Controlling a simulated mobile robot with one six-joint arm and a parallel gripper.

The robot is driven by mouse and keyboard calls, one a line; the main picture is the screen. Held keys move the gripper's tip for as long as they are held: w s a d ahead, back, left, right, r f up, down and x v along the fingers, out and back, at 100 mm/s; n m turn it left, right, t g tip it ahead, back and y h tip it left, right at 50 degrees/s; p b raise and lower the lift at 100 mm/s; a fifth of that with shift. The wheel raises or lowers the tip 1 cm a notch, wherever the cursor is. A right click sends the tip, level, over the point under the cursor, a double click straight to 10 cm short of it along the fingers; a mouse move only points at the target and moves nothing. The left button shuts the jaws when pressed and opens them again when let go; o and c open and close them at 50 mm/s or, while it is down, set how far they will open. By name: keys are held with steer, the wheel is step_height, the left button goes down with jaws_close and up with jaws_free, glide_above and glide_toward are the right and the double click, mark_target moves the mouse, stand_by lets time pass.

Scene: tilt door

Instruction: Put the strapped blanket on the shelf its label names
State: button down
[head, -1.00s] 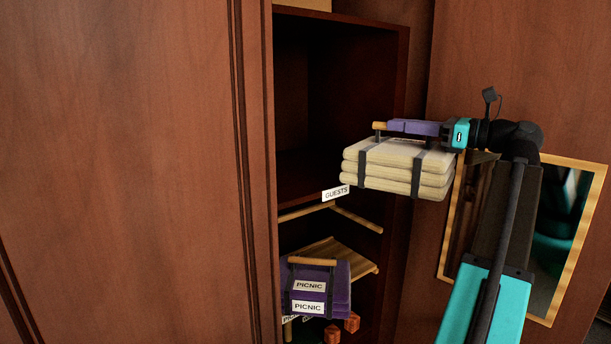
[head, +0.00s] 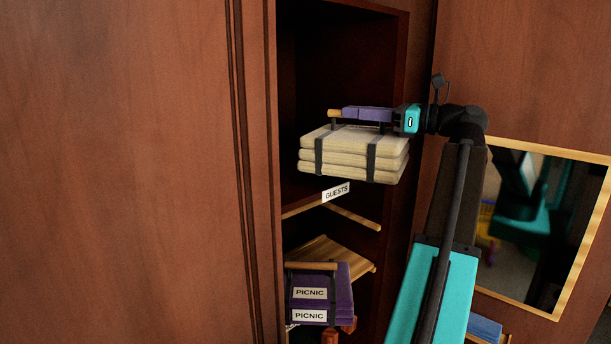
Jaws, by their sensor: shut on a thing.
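The strapped blanket (head: 350,155) is a cream, folded stack of three layers with two dark straps and a wooden handle bar on top. My gripper (head: 365,114), with purple fingers, is shut on that handle and holds the blanket level. The blanket is in front of the cabinet opening, above the shelf tag reading GUESTS (head: 336,192). No label shows on the blanket's visible sides. From this view I cannot tell how far inside the cabinet it is.
A purple strapped bundle labelled PICNIC (head: 342,285) sits lower, by a slatted wooden shelf (head: 335,252). A brown door panel (head: 130,170) stands left of the opening. A wood-framed mirror (head: 525,225) is on the right panel. The upper compartment (head: 330,60) looks dark and empty.

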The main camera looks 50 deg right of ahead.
steer(key=shift+r, duration=0.1)
stand_by(0.7)
steer(key=w+f+p, duration=0.1)
steer(key=w+p, duration=0.2)
steer(key=w, duration=1.1)
steer(key=shift+w+d+f, duration=0.2)
steer(key=shift+w, duration=0.2)
steer(key=shift+w+f+p, duration=0.3)
steer(key=shift+f+p, duration=0.25)
steer(key=shift+f, duration=0.35)
steer(key=shift+w+f+p, duration=0.25)
steer(key=shift+f+p, duration=0.3)
steer(key=shift+f, duration=0.35)
steer(key=c, duration=1.7)
jaws_free()
steer(key=shift+f, duration=0.1)
